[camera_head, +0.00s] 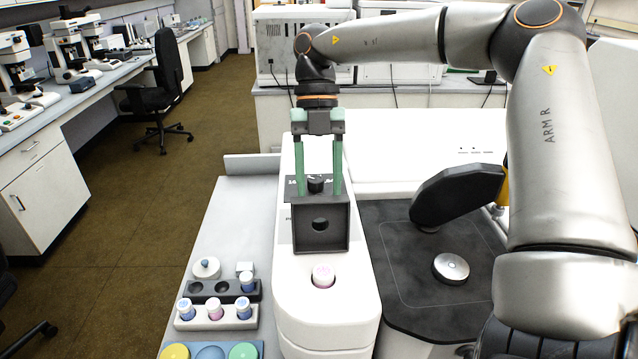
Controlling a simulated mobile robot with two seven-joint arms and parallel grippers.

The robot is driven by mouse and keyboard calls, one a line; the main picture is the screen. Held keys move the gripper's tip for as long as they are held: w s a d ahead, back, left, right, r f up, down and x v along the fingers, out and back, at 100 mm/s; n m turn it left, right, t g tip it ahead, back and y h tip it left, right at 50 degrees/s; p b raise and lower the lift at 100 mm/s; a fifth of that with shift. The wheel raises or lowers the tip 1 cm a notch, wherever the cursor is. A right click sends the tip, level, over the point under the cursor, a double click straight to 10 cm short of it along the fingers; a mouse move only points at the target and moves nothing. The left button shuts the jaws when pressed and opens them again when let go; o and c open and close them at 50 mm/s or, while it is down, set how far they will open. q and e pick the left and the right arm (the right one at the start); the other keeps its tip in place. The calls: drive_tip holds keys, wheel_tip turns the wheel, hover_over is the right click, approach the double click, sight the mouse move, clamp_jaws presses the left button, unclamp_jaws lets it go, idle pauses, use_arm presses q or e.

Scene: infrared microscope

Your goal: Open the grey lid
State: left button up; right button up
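The grey lid (320,240) is a dark grey, box-like piece on the white instrument (325,320), with a round hole in its front face. My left gripper is out of view.
A grey rack (226,285) and a white rack (215,318) with several capped vials stand at left. Coloured discs lie in front of them. To the right is a black plate (400,262) with a silver knob (451,268). My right arm spans the upper right.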

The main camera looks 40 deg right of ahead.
clamp_jaws()
idle(0.3)
idle(1.1)
